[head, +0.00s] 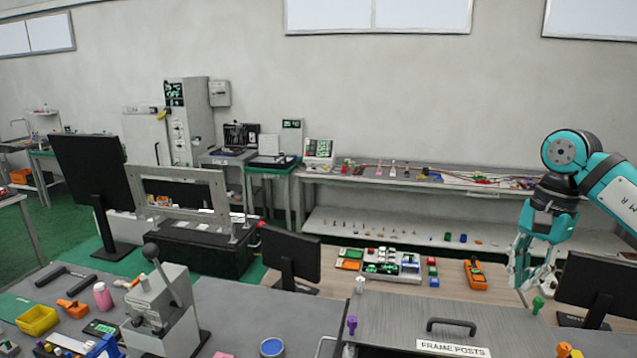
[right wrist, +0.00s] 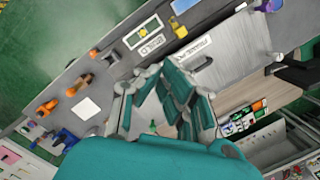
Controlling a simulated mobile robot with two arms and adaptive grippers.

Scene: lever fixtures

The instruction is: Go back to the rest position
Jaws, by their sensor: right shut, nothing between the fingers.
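My right arm comes in from the right edge of the head view, teal and grey. Its gripper (head: 520,283) hangs pointing down above the bench, right of the lidded box, and holds nothing. In the right wrist view the same gripper (right wrist: 165,88) shows with teal and grey fingers over the bench, shut and empty. A grey lever fixture (head: 162,308) with a black-knobbed lever (head: 152,252) stands on the near bench at left, well apart from the gripper. My left gripper is in neither view.
A grey lidded box (head: 400,318) labelled "FRAME POSTS" lies at the near edge, with a dark handle (head: 452,325). A black monitor (head: 590,285) stands close right of the gripper. Another monitor (head: 290,255) stands mid-bench. An orange meter (head: 475,274) lies behind the box.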

